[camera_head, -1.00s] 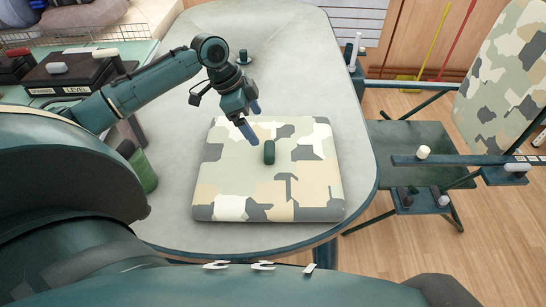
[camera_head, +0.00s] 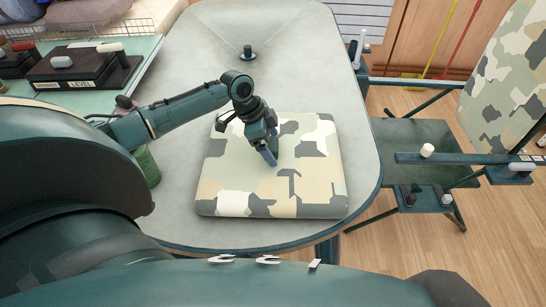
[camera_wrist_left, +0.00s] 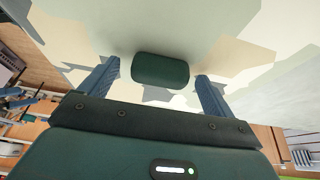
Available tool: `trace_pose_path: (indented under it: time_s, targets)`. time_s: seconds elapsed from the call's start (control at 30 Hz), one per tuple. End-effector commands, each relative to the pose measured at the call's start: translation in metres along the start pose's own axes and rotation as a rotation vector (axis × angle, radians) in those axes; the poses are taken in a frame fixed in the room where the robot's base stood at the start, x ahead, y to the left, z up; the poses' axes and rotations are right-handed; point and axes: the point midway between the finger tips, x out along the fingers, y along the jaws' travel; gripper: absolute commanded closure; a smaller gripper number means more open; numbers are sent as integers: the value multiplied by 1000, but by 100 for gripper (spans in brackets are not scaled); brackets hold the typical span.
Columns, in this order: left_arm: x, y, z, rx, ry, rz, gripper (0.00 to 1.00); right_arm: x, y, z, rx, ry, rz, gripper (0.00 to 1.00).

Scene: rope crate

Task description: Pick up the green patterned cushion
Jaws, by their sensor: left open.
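The green patterned cushion (camera_head: 310,185) lies flat on the grey table, with a camouflage print in green, cream and tan. A small dark green handle or knob stands on its top; in the left wrist view this knob (camera_wrist_left: 160,70) sits between the two blue fingers. My left gripper (camera_head: 270,154) is over the middle of the cushion, pointing down, open, with its fingers on either side of the knob. The cushion also fills the upper part of the left wrist view (camera_wrist_left: 90,25). In the head view the gripper hides most of the knob. My right gripper does not show.
The grey table (camera_head: 190,90) has free room behind and left of the cushion. A green cylinder (camera_head: 146,166) stands at its left edge. A folding frame with a dark panel (camera_head: 415,150) is at the right.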

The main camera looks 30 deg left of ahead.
Motion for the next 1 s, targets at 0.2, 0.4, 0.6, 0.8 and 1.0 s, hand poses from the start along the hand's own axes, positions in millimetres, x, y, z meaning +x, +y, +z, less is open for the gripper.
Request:
trace_pose_path:
  time_s: [0.2, 0.4, 0.6, 0.8, 1.0]
  targets:
    - [0, 0, 0, 0, 0, 0, 25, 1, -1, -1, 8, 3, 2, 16]
    - [0, 0, 0, 0, 0, 0, 41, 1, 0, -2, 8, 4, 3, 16]
    - [-1, 0, 0, 0, 0, 0, 58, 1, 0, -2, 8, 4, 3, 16]
    - [-2, -1, -1, 0, 3, -2, 68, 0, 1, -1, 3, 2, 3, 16]
    - [-4, -1, -2, 0, 3, -2, 68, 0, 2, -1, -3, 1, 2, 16]
